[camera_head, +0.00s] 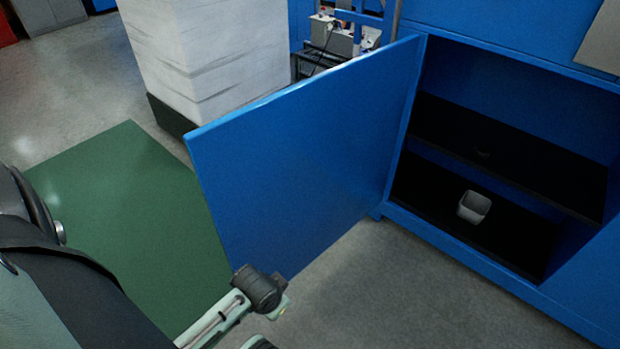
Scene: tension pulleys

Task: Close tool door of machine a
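The blue tool door (310,155) stands wide open, hinged at the left edge of the blue machine cabinet (480,262). The cabinet's inside is exposed, with a dark shelf (510,150) and a small light grey container (473,206) on the dark floor below it. My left arm (50,270) comes in from the lower left. A part of my arm with a dark round joint (258,290) shows at the bottom, overlapping the door's lower edge in the picture; I cannot tell whether it touches. I cannot make out fingertips of either gripper.
A green floor mat (130,210) lies left of the door. A white wrapped pillar or stack (210,55) on a dark base stands behind it. A cart with equipment (340,35) is at the back. Grey floor in front of the cabinet (400,300) is clear.

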